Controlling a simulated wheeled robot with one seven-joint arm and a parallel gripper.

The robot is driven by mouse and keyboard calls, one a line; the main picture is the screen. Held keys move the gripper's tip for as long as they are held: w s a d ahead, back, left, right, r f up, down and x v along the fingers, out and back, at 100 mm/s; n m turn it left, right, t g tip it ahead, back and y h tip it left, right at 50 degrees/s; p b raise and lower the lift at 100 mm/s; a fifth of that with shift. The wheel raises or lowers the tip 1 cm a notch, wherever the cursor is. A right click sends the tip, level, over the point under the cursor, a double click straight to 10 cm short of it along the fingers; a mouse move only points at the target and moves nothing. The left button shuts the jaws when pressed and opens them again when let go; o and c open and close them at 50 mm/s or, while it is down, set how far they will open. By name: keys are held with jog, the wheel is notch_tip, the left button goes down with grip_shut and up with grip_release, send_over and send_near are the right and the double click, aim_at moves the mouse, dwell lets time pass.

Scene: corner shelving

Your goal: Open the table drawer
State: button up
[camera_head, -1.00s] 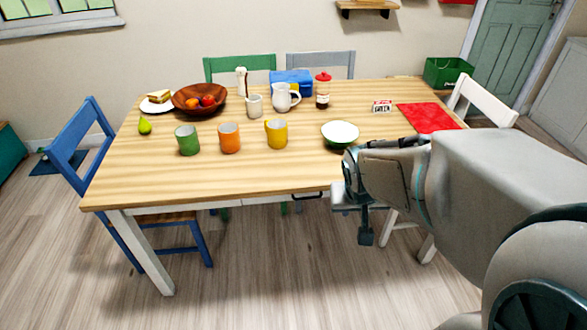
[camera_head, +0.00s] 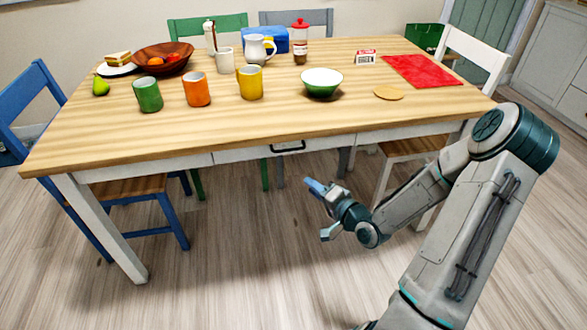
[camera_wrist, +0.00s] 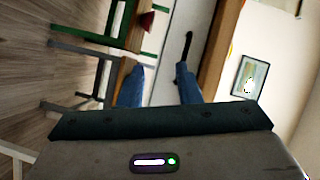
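The table (camera_head: 130,128) has a light wooden top and a white drawer (camera_head: 240,154) in its front apron. The drawer front looks flush with the apron, so the drawer appears closed. Its dark bar handle (camera_head: 288,148) is at the middle of the front edge. My gripper (camera_head: 318,210) is open and empty, in front of the drawer, lower than the handle and a little right of it. In the wrist view, turned sideways, my blue fingers (camera_wrist: 158,75) are apart, and the handle (camera_wrist: 187,45) shows beyond the right fingertip, apart from it.
Mugs, a bowl (camera_head: 322,83), a jug and food stand on the tabletop. A blue chair (camera_head: 150,190) is at the left and a white chair (camera_head: 410,146) at the right, beside my arm. The floor (camera_head: 225,250) before the drawer is clear.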

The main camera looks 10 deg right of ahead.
jog(key=w+a+r+m+t+b, duration=0.1)
jog(key=w+b, duration=0.1)
jog(key=w, duration=0.4)
jog(key=w+a+r+m+t+b, duration=0.1)
jog(key=w+a+r+m+t, duration=0.1)
jog(key=w, duration=0.4)
jog(key=shift+a+t+b, duration=0.25)
jog(key=shift+t+b, duration=0.05)
jog(key=shift+b, duration=0.05)
jog(key=shift+s, duration=0.1)
grip_shut()
